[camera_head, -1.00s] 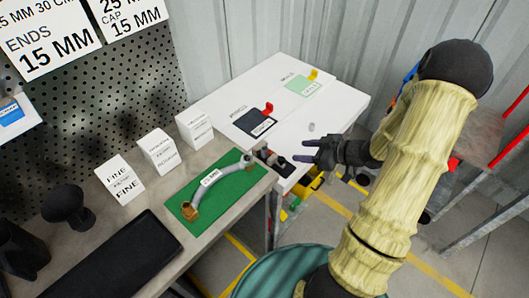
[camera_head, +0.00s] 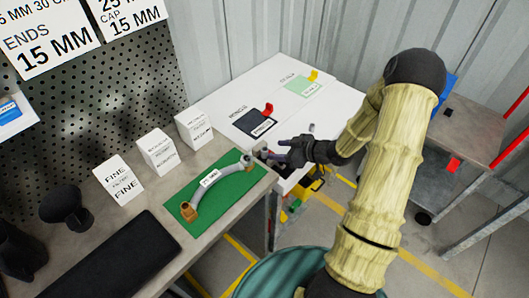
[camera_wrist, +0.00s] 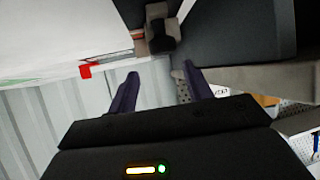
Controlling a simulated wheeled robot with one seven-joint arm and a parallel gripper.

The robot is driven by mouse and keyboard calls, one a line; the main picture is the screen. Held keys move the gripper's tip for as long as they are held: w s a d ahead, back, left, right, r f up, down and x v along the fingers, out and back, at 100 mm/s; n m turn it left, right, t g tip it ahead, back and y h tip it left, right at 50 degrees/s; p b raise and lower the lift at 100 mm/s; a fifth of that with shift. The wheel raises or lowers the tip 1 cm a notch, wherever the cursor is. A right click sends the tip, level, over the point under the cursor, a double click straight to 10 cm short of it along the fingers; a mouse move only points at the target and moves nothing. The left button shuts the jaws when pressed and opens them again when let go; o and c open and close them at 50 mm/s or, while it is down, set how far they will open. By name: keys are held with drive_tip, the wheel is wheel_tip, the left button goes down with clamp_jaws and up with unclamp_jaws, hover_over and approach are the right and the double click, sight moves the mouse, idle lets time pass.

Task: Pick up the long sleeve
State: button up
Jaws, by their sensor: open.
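I cannot tell for certain which part is the long sleeve. A few small dark and grey parts (camera_head: 259,151) sit at the near edge of the white table, beside the green mat. My gripper (camera_head: 273,149) is over them, its fingers pointing left and hiding some of them. In the wrist view my gripper (camera_wrist: 160,72) has its two dark fingers apart with nothing between them. A small black block with a brownish piece (camera_wrist: 157,30) shows just beyond the fingertips. A small grey cylinder (camera_head: 312,127) stands alone on the white table, behind my gripper.
Several white boxes (camera_head: 158,152) line the back of the bench. A dark card with a red tab (camera_head: 256,122) and a green card (camera_head: 304,88) lie on the white table (camera_head: 235,90).

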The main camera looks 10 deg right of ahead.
sight(265, 149)
drive_tip(key=x, duration=0.4)
drive_tip(key=shift+w+a+f, duration=0.15)
drive_tip(key=shift+w+f, duration=0.1)
clamp_jaws()
